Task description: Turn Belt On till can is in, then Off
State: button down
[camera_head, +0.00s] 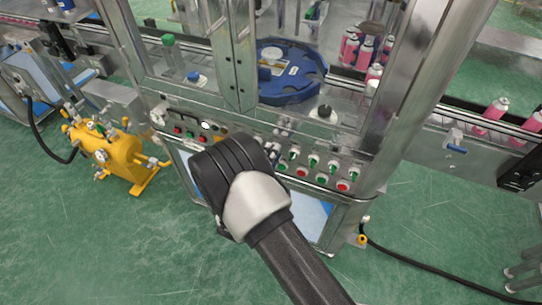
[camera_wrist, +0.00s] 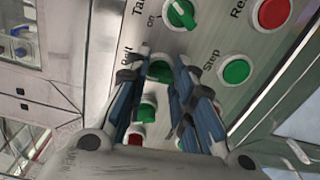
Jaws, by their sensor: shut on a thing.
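The control panel (camera_head: 322,171) is on the front of the machine, with rows of green and red controls. In the wrist view, my gripper (camera_wrist: 160,72) is shut on the green Belt knob (camera_wrist: 160,70), with a finger on either side of it. The fingers partly cover the knob, and its exact angle cannot be told. In the head view, my wrist hides the fingertips and that knob. Pink cans stand on the conveyor at the right (camera_head: 495,108), and several more (camera_head: 350,47) are behind the machine frame by the blue star wheel (camera_head: 290,72).
Another green knob (camera_wrist: 181,13) marked On, a green Step button (camera_wrist: 236,70) and a red button (camera_wrist: 270,13) are close to my fingers. A yellow tank (camera_head: 108,158) stands at the left. A steel post (camera_head: 398,110) rises right of the panel. The green floor in front is open.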

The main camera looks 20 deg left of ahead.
jog(key=m+b, duration=0.1)
jog(key=m, duration=0.6)
dwell(0.6)
jog(key=c, duration=1.4)
grip_release()
jog(key=shift+o, duration=0.2)
jog(key=shift+s, duration=0.1)
jog(key=s+a, duration=0.1)
jog(key=s, duration=1)
jog(key=shift+s, duration=0.4)
